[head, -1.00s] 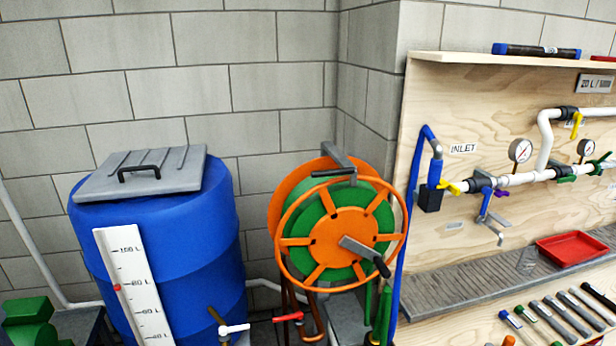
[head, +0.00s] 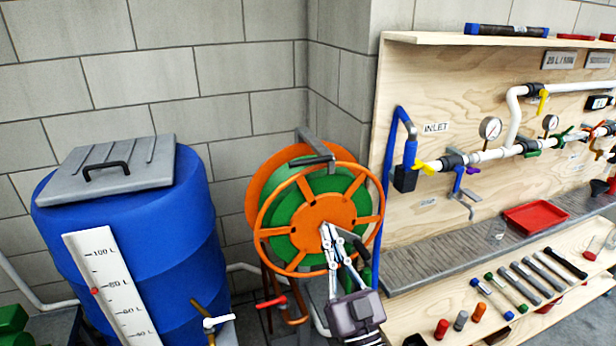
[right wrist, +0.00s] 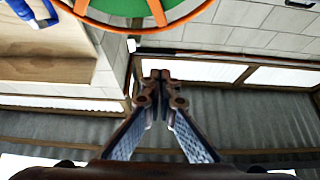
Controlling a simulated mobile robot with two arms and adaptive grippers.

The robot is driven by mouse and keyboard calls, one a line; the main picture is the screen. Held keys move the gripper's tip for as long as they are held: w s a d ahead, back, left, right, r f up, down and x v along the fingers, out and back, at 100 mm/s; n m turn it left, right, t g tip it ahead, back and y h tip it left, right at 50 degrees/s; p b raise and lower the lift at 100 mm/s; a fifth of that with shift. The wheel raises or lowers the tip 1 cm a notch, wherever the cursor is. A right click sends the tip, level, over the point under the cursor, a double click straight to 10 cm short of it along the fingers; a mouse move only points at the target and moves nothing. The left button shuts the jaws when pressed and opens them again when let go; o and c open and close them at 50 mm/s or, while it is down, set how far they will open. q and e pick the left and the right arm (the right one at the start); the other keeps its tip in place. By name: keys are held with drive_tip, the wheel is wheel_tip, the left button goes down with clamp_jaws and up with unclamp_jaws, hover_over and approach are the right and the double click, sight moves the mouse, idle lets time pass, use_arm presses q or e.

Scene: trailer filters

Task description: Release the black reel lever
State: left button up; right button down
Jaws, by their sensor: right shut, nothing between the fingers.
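The hose reel has an orange rim (head: 372,215) and a green drum. A dark lever (head: 312,160) lies across its top under a grey bracket. The crank's black handle (head: 361,249) shows on the front, just right of my right gripper (head: 328,229). That gripper is shut and empty, in front of the reel's lower hub and below the top lever. It hides most of the crank arm; I cannot tell whether it touches it. In the right wrist view its fingertips (right wrist: 155,78) are together, with the orange rim (right wrist: 120,27) beyond. My left gripper is not in view.
A blue barrel (head: 130,240) stands left of the reel. A plywood panel with white pipes, gauges and valves (head: 455,160) is at the right, a blue hose (head: 386,180) along its edge. Tools and a red tray (head: 536,217) lie on shelves below. Bare wall is above the reel.

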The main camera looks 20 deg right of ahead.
drive_tip(key=p, duration=0.5)
approach(311, 162)
drive_tip(key=a+x, duration=0.1)
drive_tip(key=x, duration=0.4)
drive_tip(key=shift+w+a+r+p, duration=0.15)
drive_tip(key=shift+w+p, duration=0.3)
drive_tip(key=shift+w, duration=0.45)
